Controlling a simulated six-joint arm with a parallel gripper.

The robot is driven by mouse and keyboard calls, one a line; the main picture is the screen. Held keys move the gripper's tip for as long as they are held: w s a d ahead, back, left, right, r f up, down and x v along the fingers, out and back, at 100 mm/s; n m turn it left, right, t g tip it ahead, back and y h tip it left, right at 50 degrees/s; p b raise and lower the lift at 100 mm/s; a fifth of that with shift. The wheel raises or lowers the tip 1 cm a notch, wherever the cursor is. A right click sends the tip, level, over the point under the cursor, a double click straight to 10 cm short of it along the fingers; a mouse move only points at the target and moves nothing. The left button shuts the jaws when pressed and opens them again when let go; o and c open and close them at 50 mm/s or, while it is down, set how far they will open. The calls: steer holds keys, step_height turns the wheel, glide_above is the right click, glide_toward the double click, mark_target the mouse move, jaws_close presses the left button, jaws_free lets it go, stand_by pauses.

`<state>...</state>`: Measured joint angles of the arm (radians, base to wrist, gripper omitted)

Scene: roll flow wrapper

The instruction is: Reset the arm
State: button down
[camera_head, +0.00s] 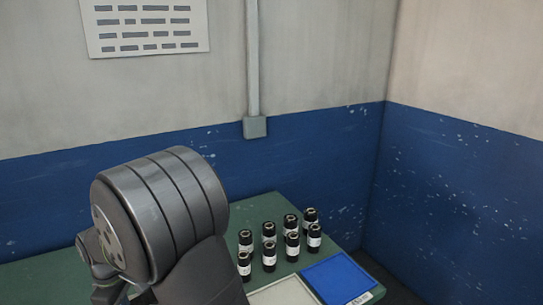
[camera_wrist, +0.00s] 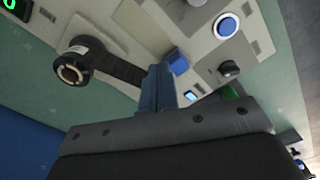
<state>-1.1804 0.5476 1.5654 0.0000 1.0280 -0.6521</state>
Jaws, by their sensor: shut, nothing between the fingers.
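My gripper (camera_wrist: 159,68) shows in the wrist view with its two blue-grey fingers pressed together and nothing between them. It points at a pale machine panel (camera_wrist: 197,62). A small blue block (camera_wrist: 178,63) appears just beyond and to the right of the fingertips; I cannot tell the distance, but it does not look held. My own dark arm fills the lower left of the head view, and the gripper itself does not show there.
Several black canisters (camera_head: 269,250) with white labels stand on the green table (camera_head: 262,209). A blue tray (camera_head: 338,277) and a pale tray (camera_head: 285,292) lie in front of them. The wrist view shows a dark roll (camera_wrist: 72,67), a blue button (camera_wrist: 226,26) and a black knob (camera_wrist: 230,68).

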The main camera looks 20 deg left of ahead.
steer(key=shift+r, duration=0.35)
step_height(320, 180, down, 8)
steer(key=shift+r, duration=0.1)
steer(key=shift+s+a, duration=0.15)
stand_by(0.4)
